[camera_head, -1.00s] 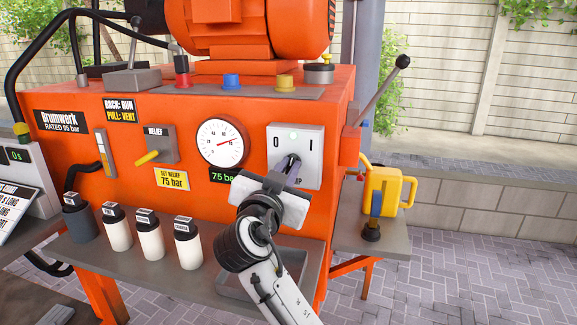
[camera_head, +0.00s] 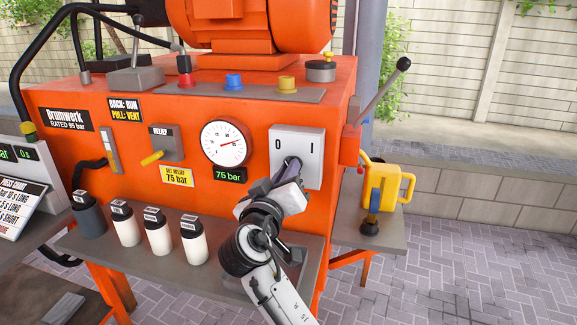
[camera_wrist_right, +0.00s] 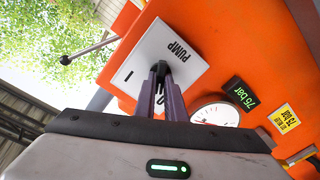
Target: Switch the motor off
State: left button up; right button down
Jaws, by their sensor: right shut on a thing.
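The motor switch is a white box (camera_head: 312,150) on the right of the orange machine's front, marked 0 at left and I at right. In the right wrist view its plate (camera_wrist_right: 150,50) reads PUMP. My right gripper (camera_head: 291,167) reaches the box from below, its fingers shut on the dark switch knob (camera_wrist_right: 164,66). The fingers hide most of the knob, so its exact pointing is hard to read. The orange motor (camera_head: 250,25) stands on top of the machine. My left gripper is not in view.
A gauge (camera_head: 224,143) and a green 75 bar display (camera_head: 230,175) sit left of the switch. A long lever (camera_head: 383,92) and a yellow can (camera_head: 382,187) are at the right. Several bottles (camera_head: 158,232) stand on the front shelf.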

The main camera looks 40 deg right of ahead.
jog(key=shift+f+n, duration=0.1)
jog(key=shift+n, duration=0.4)
jog(key=c, duration=1.8)
grip_release()
jog(key=shift+a, duration=0.15)
